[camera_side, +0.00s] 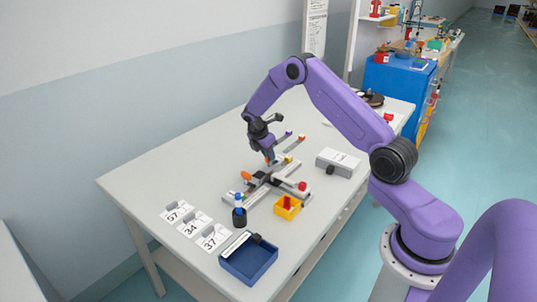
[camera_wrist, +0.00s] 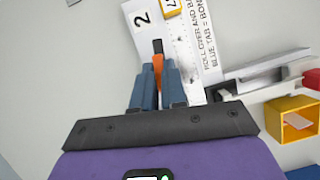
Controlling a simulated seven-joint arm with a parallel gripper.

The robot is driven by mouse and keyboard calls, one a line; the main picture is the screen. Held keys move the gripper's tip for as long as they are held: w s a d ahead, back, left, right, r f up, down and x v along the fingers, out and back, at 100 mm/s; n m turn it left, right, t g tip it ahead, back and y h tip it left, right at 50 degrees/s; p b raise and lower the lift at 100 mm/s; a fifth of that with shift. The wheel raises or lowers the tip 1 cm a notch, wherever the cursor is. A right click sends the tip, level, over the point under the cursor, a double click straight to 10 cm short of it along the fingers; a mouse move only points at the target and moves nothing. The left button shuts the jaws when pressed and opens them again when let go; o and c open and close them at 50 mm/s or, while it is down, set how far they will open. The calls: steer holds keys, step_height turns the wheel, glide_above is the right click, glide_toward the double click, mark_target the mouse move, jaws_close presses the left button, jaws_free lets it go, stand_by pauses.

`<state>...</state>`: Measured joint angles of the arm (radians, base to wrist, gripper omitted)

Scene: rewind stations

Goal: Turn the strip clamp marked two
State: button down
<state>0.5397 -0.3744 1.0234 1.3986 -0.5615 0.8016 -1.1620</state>
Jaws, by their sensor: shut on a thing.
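An orange lever with a dark end (camera_wrist: 158,62), beside that plate, sits between the two blue-grey fingers of my gripper (camera_wrist: 158,76). My gripper is shut on this orange lever, and the fingers hide its lower part. In the side view my gripper (camera_side: 267,153) reaches down at the far part of the grey fixture (camera_side: 228,198), with a bit of orange at its tips. A second orange piece (camera_side: 246,175) is on the fixture's left side.
A printed strip (camera_wrist: 208,45) and a ruler-like strip (camera_wrist: 185,50) lie right of the lever. A grey box (camera_side: 337,162) is right. The table's left is clear.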

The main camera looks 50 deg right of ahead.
steer(key=m+g, duration=0.1)
steer(key=m, duration=0.2)
steer(key=shift+w+m+y, duration=0.15)
steer(key=shift+m+y, duration=0.15)
steer(key=shift+m, duration=0.1)
steer(key=m+g, duration=0.1)
steer(key=m, duration=0.1)
steer(key=m+y, duration=0.1)
steer(key=m, duration=0.1)
steer(key=shift+d+m+g, duration=0.15)
steer(key=shift+m+g, duration=0.15)
steer(key=shift+g, duration=0.1)
steer(key=m, duration=0.2)
steer(key=m+y, duration=0.1)
steer(key=m, duration=0.1)
steer(key=shift+w+d+g+y, duration=0.1)
steer(key=shift+g+y, duration=0.2)
steer(key=shift+d+m+y, duration=0.1)
steer(key=shift+m+y, duration=0.6)
steer(key=shift+m, duration=1.1)
steer(key=c, duration=1.2)
jaws_free()
steer(key=shift+r, duration=0.15)
